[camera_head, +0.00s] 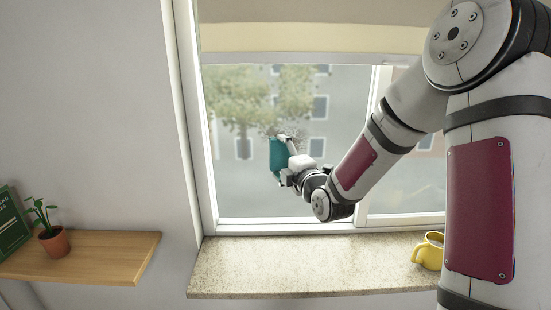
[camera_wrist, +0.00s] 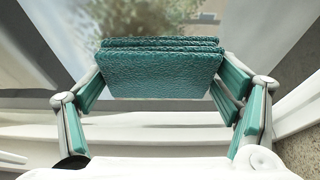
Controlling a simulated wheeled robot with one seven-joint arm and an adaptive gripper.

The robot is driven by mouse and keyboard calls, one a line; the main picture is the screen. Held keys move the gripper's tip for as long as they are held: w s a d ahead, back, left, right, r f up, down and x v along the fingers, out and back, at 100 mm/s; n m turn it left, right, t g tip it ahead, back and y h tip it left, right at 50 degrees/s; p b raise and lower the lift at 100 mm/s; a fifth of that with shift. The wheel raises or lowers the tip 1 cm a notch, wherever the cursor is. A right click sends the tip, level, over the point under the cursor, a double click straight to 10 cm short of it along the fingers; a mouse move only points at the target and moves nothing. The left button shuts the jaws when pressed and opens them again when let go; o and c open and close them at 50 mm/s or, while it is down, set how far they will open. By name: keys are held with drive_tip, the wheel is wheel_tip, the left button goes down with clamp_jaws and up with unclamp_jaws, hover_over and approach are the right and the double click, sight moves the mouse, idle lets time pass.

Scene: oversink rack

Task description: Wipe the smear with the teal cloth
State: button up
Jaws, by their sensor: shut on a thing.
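The teal cloth (camera_head: 279,158) is a folded pad held up in front of the left window pane in the head view. My gripper (camera_head: 286,163) is shut on it. In the wrist view the cloth (camera_wrist: 162,72) lies between the two fingers of my gripper (camera_wrist: 160,85). A grey speckled smear (camera_head: 278,132) marks the glass just above and around the cloth's top edge. In the wrist view the smear (camera_wrist: 190,18) shows as a brownish patch beyond the cloth. Part of the smear may be hidden behind the cloth and gripper. I cannot tell whether the cloth touches the glass.
A stone sill (camera_head: 290,268) runs below the window, mostly bare. A yellow mug (camera_head: 428,252) stands at its right, near my arm. A wooden shelf (camera_head: 85,256) at the left holds a potted plant (camera_head: 54,241) and a green book (camera_head: 12,221). A blind (camera_head: 300,38) covers the window's top.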

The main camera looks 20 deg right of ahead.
sight(276, 144)
drive_tip(key=shift+s+d+p, duration=0.1)
drive_tip(key=shift+s+d, duration=0.15)
drive_tip(key=shift+d, duration=0.5)
drive_tip(key=shift+s+d+p, duration=0.15)
drive_tip(key=shift+s+d, duration=0.1)
drive_tip(key=shift+d, duration=0.55)
drive_tip(key=shift+s+d+p, duration=0.1)
drive_tip(key=shift+s+d, duration=0.15)
drive_tip(key=shift+d, duration=0.5)
